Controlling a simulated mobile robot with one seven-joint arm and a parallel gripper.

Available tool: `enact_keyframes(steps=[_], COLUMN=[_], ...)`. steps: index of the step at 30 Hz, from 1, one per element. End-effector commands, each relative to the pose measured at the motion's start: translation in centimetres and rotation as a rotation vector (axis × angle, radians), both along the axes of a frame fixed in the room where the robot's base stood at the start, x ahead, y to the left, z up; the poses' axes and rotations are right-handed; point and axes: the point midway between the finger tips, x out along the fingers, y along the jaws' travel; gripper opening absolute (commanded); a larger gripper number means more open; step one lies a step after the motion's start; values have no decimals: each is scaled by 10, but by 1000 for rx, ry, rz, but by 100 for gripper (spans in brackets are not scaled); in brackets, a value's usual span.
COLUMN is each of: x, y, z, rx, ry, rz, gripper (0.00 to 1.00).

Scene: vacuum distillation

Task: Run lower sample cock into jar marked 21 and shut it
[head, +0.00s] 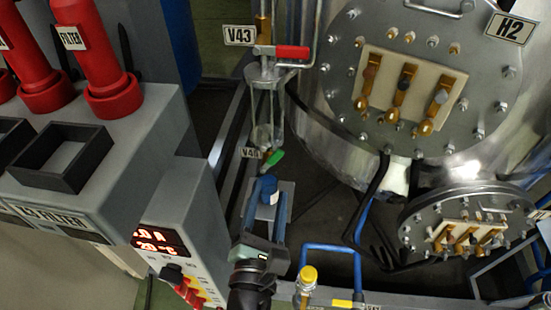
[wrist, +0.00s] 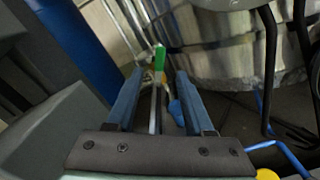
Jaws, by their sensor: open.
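The lower cock has a green handle (head: 274,158) under the glass sample vessel (head: 264,112), beside a partly legible tag (head: 250,153) that seems to start V4. In the wrist view the green handle (wrist: 160,58) is just beyond the fingertips, centred between them. A jar with a blue cap (head: 268,186) stands below the cock on a grey stand (head: 285,188); its white label is unreadable. My gripper (head: 266,205) is open around or just in front of the jar; I cannot tell which. Its blue fingers (wrist: 160,74) are apart, and a blue patch shows between them.
The upper cock V43 has a red handle (head: 292,52). The steel vessel H2 (head: 340,150) is at the right, with a smaller flanged port (head: 470,218). A yellow-capped valve (head: 308,275) and blue pipe are near my gripper. A grey filter cabinet (head: 110,140) is at the left.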

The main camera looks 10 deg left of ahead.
Motion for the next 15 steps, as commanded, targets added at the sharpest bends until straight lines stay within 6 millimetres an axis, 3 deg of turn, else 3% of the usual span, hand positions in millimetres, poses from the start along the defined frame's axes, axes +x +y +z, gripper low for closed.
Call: enact_keyframes(steps=[9,15], x=[56,77], y=[0,0], z=[2,1], rx=[-1,-1], ry=[-3,-2], rz=[-2,-1], gripper=[52,52])
